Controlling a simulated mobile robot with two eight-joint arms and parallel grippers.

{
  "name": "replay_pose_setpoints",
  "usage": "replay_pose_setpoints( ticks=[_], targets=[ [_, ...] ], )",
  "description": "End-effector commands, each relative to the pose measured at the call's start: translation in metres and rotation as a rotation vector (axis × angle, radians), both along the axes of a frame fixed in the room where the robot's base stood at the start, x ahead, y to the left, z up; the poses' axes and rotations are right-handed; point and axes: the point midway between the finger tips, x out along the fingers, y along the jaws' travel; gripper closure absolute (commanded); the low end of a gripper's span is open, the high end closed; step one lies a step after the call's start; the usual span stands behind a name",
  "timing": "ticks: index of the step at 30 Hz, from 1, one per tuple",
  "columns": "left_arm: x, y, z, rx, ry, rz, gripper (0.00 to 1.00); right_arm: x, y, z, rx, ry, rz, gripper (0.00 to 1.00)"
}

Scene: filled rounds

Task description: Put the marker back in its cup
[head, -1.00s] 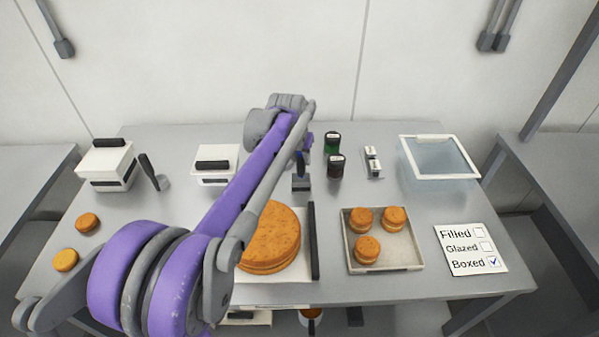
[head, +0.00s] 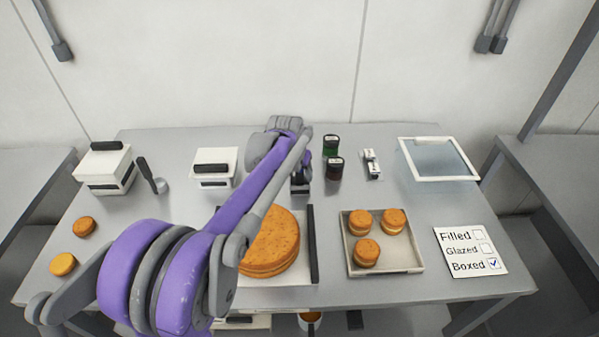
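My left arm reaches from the lower left to the middle of the table. Its gripper (head: 300,174) is at the small dark cup (head: 301,190) behind the round cake. The wrist and forearm cover most of the gripper, so I cannot see whether the fingers are open or shut. The marker does not show clearly; a dark upright shape at the gripper may be it, and I cannot tell whether it is in the cup or held. A card (head: 470,251) reads Filled, Glazed, Boxed, with a tick by Boxed. My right gripper is out of view.
A large cake (head: 284,250) lies on a white board in front of the cup. A tray (head: 414,266) holds three small filled rounds. A clear-lidded box (head: 438,160) stands back right.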

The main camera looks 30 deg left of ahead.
Motion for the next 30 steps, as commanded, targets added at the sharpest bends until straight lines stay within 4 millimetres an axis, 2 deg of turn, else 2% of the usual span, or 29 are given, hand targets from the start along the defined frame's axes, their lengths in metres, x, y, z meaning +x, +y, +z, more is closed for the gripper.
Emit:
replay_pose_setpoints(
  ticks=[7,11,24,30],
  targets=[
    [0.000,0.000,0.001,0.000,0.000,0.000,0.41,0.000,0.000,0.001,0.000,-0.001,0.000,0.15],
    [-0.003,0.000,0.011,0.000,0.000,0.000,0.41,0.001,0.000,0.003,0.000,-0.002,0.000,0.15],
    [-0.036,-0.006,0.092,0.000,0.000,0.000,0.41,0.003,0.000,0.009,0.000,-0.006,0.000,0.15],
    [-0.044,-0.007,0.111,0.000,0.000,0.000,0.41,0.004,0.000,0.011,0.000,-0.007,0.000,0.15]
  ],
)
